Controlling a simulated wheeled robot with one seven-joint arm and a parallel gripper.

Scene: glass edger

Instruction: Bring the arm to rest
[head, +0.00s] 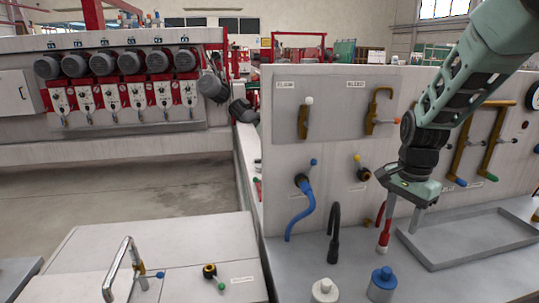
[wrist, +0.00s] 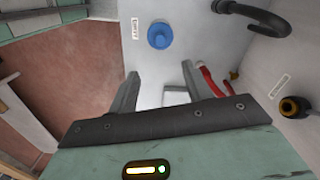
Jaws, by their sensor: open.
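My arm, in green and black, reaches in from the upper right of the head view. My gripper (head: 404,222) points down over the grey counter (head: 345,262), in front of the upright panel (head: 330,100). Its two fingers stand apart with nothing held between them. In the wrist view my gripper (wrist: 160,82) also shows open and empty. A red-handled hose nozzle (head: 384,238) stands close by the fingers in the head view. I cannot tell whether they touch.
A blue-capped bottle (head: 382,280) and a white-capped bottle (head: 325,290) stand at the counter's front. A black curved spout (head: 334,235) and a blue hose (head: 301,215) are to the left. A shallow grey tray (head: 437,262) lies right. Valves with levers project from the panel.

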